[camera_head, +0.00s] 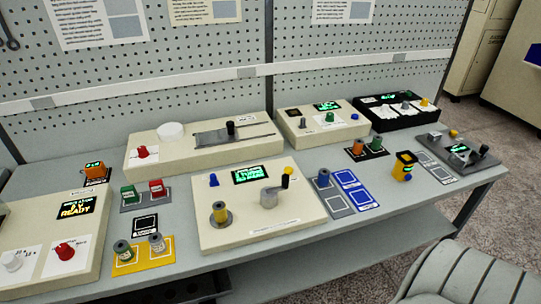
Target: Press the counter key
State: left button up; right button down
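Neither of my grippers is in view. A cream winding unit (235,243) stands at the front middle of the bench. It has a lit green display (250,174), a blue knob or key (213,181), a spool on a spindle (220,213) and a grey crank (269,198) with a black handle. I cannot tell which part is the counter key; labels are too small to read. Another cream unit (85,238) at the left has a yellow-lit display (75,209), a white knob (12,261) and a red knob (65,251).
A grey ribbed form (470,275) fills the lower right. A pegboard (190,60) stands behind.

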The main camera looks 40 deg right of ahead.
aim_at(289, 170)
jog(key=z, duration=1.05)
